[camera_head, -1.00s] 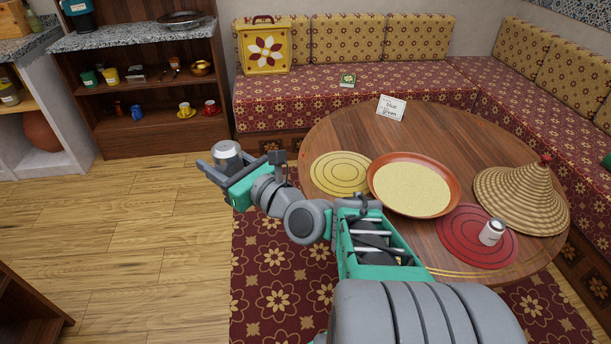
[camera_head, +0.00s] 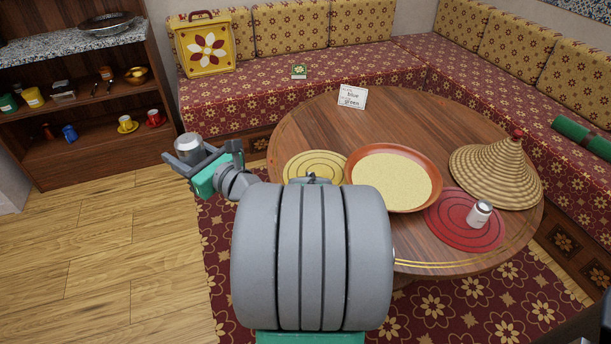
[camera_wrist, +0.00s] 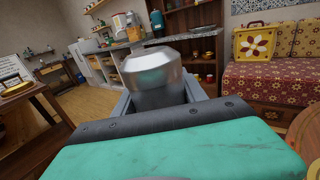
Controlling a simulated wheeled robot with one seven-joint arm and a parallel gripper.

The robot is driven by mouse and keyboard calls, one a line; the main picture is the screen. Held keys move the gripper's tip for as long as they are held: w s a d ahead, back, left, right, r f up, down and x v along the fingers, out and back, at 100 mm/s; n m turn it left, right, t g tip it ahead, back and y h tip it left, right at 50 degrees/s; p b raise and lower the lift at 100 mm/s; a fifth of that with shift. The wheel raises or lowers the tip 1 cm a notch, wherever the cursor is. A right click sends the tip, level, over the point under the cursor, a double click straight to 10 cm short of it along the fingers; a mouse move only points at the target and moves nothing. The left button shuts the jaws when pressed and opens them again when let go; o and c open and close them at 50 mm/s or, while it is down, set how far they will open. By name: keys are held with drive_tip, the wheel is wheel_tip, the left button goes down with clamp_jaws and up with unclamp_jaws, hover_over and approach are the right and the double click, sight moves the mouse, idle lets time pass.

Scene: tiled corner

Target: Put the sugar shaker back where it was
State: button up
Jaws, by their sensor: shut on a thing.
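My gripper (camera_head: 190,155) is shut on a shaker (camera_head: 188,144) with a shiny metal top, held upright off the table's left side. In the wrist view the held shaker (camera_wrist: 155,75) stands between the fingers; its lower part is hidden. A second, pale shaker (camera_head: 479,214) with a metal top stands on the red round mat (camera_head: 450,222) on the table. I see no readable label on either shaker. A yellow round mat (camera_head: 305,162) lies at the table's left, partly hidden by my arm.
The round wooden table (camera_head: 300,120) also bears a wide dish of grain (camera_head: 392,180), a woven cone lid (camera_head: 497,172) and a small sign (camera_head: 351,97). A shelf unit (camera_head: 90,155) with cups stands at left. Wooden floor (camera_head: 120,240) is clear between them.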

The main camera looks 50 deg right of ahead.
drive_tip(key=s+d+f+m+g+h+b, duration=0.1)
drive_tip(key=s+d+f+m+h, duration=0.15)
drive_tip(key=s+d, duration=0.45)
drive_tip(key=s+d+f+m+g+h, duration=0.1)
drive_tip(key=s+d+f+m+h, duration=0.2)
drive_tip(key=d, duration=0.8)
drive_tip(key=s+d+f+m+h+b, duration=0.1)
drive_tip(key=s+d+f+h, duration=0.4)
drive_tip(key=d, duration=0.4)
drive_tip(key=shift+m+g, duration=0.25)
drive_tip(key=shift+g, duration=0.05)
drive_tip(key=w+d+f+b, duration=0.2)
drive_tip(key=w+d+f, duration=0.2)
drive_tip(key=w, duration=0.1)
drive_tip(key=w+d+f+b, duration=0.2)
drive_tip(key=w+d+f, duration=0.3)
drive_tip(key=shift+w+f, duration=0.1)
drive_tip(key=shift+f, duration=0.2)
drive_tip(key=f+b, duration=0.2)
drive_tip(key=f, duration=0.1)
drive_tip(key=shift+w+d+f, duration=0.15)
drive_tip(key=shift+d+f, duration=0.05)
drive_tip(key=shift+f, duration=0.05)
drive_tip(key=shift+r, duration=0.1)
drive_tip(key=shift+f, duration=0.25)
drive_tip(key=o, duration=1.5)
